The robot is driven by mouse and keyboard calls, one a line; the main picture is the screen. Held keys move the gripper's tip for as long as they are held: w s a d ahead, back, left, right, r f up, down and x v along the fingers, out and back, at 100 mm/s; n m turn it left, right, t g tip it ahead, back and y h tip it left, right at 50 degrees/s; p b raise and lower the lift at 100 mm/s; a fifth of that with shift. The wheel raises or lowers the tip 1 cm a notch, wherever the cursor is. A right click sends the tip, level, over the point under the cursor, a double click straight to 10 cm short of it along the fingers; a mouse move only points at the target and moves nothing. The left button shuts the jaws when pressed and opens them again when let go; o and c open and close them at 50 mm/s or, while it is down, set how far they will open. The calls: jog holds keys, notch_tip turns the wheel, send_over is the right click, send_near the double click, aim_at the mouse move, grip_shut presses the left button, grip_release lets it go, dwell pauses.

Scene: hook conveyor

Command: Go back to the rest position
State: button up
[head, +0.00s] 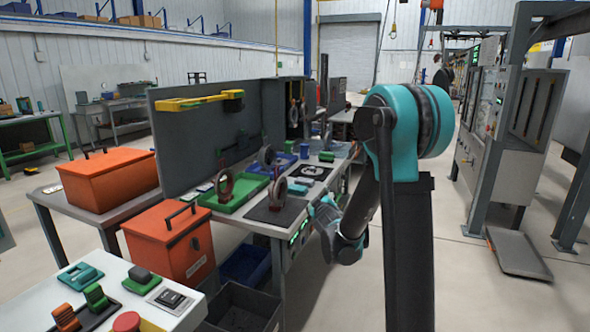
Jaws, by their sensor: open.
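My arm (362,203) rises in the right middle of the head view and bends down to the left from a large teal joint. My gripper (326,212), small at its lower end, is beside the right front edge of the workbench (236,222). It is open, with nothing seen in it. Its fingers are hard to make out against the wrist.
The workbench holds a green tray (233,194), a blue tray (272,165), a black mat (275,213) and upright grey rings. Orange boxes (109,182) (173,243) stand at left. A button panel (110,301) is at lower left. Open floor lies right, before grey machines (497,130).

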jog(key=s+d+f+m+g+h, duration=0.3)
jog(key=s+d+m, duration=0.1)
jog(key=s+d, duration=0.5)
jog(key=s+f+m+g+y, duration=0.1)
jog(key=s+f+g, duration=0.3)
jog(key=s, duration=1.1)
jog(key=s+f+m+g+y, duration=0.1)
jog(key=s+f+m+g, duration=0.3)
jog(key=s, duration=1.1)
notch_tip(320, 180, down, 3)
jog(key=shift+s+d+r+g, duration=0.1)
jog(key=shift+s+d+g, duration=0.1)
jog(key=shift+d+g, duration=0.25)
jog(key=shift+c, duration=0.2)
